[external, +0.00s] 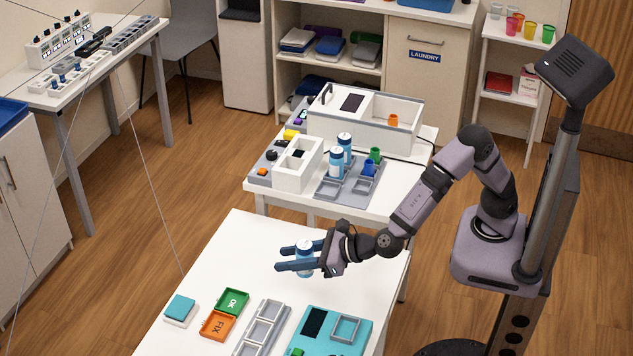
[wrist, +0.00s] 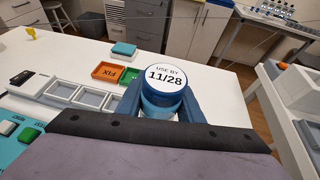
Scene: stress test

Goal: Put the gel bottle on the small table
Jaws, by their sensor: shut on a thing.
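My gripper (external: 296,265) reaches over the near white table (external: 245,245), its fingers closed around a small blue-and-white bottle (external: 305,246). In the wrist view the bottle's white round top (wrist: 164,76) faces the camera and reads "USE BY 11/28"; the blue fingers of my gripper (wrist: 161,104) are on both sides of its blue body. The bottle looks upright. Whether its base touches the table is hard to tell. Two similar bottles (external: 336,166) stand on a grey tray (external: 328,189) on the farther white table (external: 408,192). Which table is the small one is not marked.
The near table carries a green OK tray (external: 232,302), an orange FIX tray (external: 217,327), a teal-topped box (external: 180,311), a grey compartment tray (external: 262,330) and a teal unit (external: 335,330). Its surface left of my gripper is clear. A white box (external: 297,170) stands on the farther table.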

